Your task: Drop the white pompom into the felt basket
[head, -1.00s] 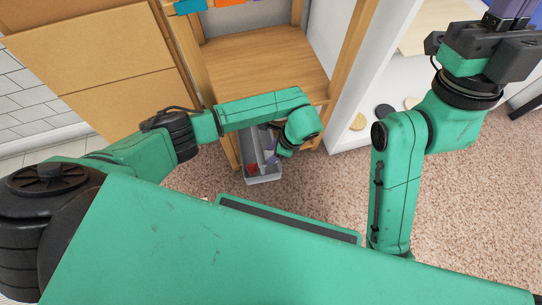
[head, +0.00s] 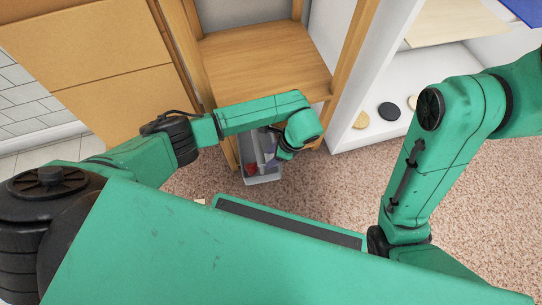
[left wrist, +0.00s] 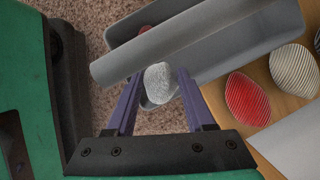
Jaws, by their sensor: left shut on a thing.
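The white pompom (left wrist: 160,83) is a small pale, fuzzy ball between the purple fingers of my left gripper (left wrist: 158,88) in the left wrist view. My left gripper is shut on it. The grey felt basket (left wrist: 210,50) lies behind the pompom in that view, with a thick grey bar across it. In the head view the basket (head: 263,180) is low beside the wooden shelf, partly hidden by my left wrist. The left gripper (head: 272,157) is over or beside the basket there; its height cannot be told. My right gripper is outside the view.
A red ribbed piece (left wrist: 247,98) and a white ribbed piece (left wrist: 294,70) lie on wood beside the basket. A red thing (left wrist: 146,30) shows in the basket. The wooden shelf (head: 265,60) and white shelf (head: 350,90) stand close by. Speckled carpet is open at right.

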